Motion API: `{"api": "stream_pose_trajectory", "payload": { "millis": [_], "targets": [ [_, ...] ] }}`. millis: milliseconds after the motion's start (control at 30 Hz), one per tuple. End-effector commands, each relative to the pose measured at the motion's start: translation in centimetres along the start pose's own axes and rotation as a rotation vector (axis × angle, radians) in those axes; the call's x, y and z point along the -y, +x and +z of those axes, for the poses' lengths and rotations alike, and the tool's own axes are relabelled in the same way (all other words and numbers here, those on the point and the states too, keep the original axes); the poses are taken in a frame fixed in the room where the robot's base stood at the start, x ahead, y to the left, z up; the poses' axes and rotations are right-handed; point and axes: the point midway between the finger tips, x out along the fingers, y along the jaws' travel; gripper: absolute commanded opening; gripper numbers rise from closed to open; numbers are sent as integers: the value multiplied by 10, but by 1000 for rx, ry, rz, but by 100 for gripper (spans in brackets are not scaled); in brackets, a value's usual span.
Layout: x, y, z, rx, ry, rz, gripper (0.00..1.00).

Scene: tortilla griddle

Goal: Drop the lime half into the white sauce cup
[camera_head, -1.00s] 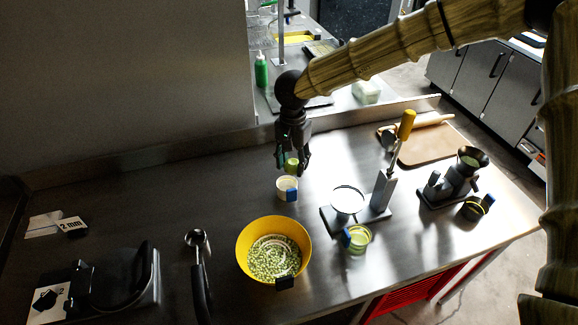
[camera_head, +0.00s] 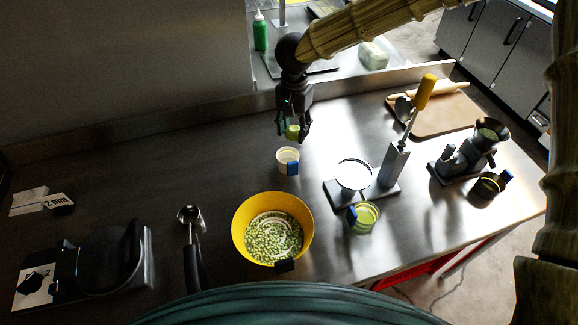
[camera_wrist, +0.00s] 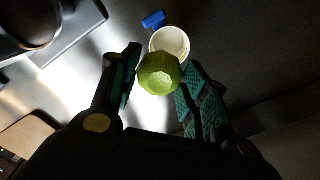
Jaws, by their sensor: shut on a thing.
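My gripper (camera_head: 294,130) is shut on the green lime half (camera_head: 292,132). It holds the lime half in the air, just above the small white sauce cup (camera_head: 284,158), which stands upright on the steel counter and has a blue tab. In the wrist view the lime half (camera_wrist: 160,76) sits between the fingertips and covers the near edge of the cup (camera_wrist: 183,40). The visible part of the cup's inside looks empty. The lime half looks apart from the cup, but the exact gap is hard to tell.
A yellow bowl (camera_head: 239,226) of green pieces stands in front of the cup. A press with a yellow handle (camera_head: 425,91) stands to the right, near a cup of green liquid (camera_head: 366,215). A black scoop (camera_head: 192,255) lies left of the bowl. The counter left of the cup is clear.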

Motion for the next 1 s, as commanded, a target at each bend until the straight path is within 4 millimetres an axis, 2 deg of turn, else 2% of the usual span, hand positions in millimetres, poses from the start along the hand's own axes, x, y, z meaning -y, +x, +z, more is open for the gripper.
{"api": "stream_pose_trajectory", "payload": {
  "millis": [33, 167, 533, 567, 667, 1000],
  "targets": [
    [0, 8, 0, -1, 0, -1, 29],
    [0, 14, 0, -2, 0, -1, 29],
    [0, 15, 0, -1, 0, -1, 29],
    [0, 15, 0, -1, 0, -1, 51],
    [0, 15, 0, -1, 0, -1, 69],
    [0, 14, 0, -1, 0, -1, 70]
  ]
}}
